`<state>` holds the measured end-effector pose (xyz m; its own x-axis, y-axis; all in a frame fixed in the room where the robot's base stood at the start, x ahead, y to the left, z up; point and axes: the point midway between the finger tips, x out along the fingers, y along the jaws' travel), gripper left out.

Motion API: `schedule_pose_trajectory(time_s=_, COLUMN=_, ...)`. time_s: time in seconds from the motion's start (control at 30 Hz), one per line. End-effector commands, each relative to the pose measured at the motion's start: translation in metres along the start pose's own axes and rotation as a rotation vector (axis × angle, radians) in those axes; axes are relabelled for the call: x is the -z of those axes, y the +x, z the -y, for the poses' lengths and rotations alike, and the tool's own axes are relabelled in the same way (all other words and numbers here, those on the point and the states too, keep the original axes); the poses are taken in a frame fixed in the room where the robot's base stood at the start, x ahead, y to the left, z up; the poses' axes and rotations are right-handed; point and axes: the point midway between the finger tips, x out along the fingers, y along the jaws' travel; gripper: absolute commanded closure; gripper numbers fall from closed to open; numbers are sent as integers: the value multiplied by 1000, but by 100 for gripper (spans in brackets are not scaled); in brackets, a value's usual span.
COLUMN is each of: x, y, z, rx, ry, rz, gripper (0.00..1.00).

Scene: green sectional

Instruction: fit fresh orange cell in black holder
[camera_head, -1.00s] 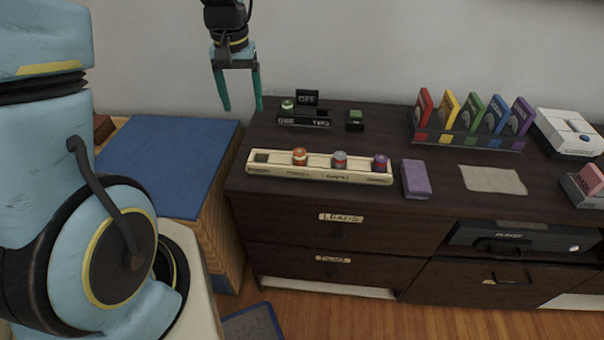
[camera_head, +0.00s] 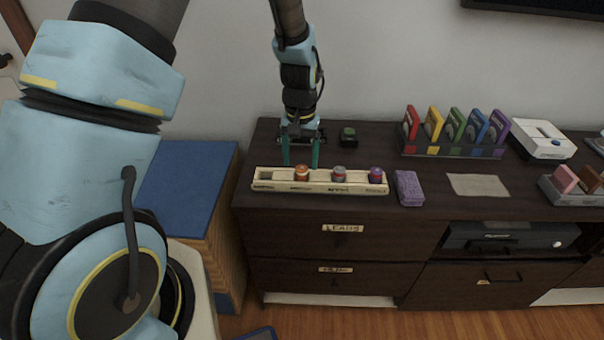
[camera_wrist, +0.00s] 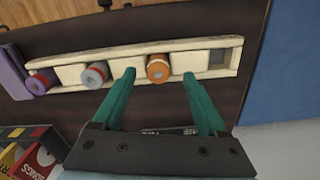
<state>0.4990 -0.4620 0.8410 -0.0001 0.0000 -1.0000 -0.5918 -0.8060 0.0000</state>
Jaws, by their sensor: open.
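The orange cell (camera_head: 302,173) stands in a cream rack (camera_head: 320,188) near the front of the dark cabinet; it also shows in the wrist view (camera_wrist: 158,68). My gripper (camera_head: 301,165) is open and points down, just behind and above the orange cell. In the wrist view its green fingers (camera_wrist: 159,73) lie to either side of the orange cell, with no visible grip on it. The black holder is mostly hidden behind my gripper in the head view; a lettered dark strip of it (camera_wrist: 168,131) shows between the fingers in the wrist view.
The rack also holds a grey cell (camera_head: 339,173) and a purple cell (camera_head: 376,174); its left-end slot is empty. A purple block (camera_head: 409,188) lies at its right end. A small green-topped black block (camera_head: 348,136) stands behind. Coloured cases (camera_head: 453,128) stand further right.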

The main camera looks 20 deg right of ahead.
Motion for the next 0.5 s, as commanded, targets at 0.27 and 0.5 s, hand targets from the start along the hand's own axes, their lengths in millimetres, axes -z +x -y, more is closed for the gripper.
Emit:
schedule_pose_trajectory(time_s=0.27, x=0, y=29, z=-2, rx=1, ry=0, rz=2, gripper=24)
schedule_pose_trajectory(time_s=0.5, x=1, y=32, z=-2, rx=0, ry=0, rz=-1, gripper=24)
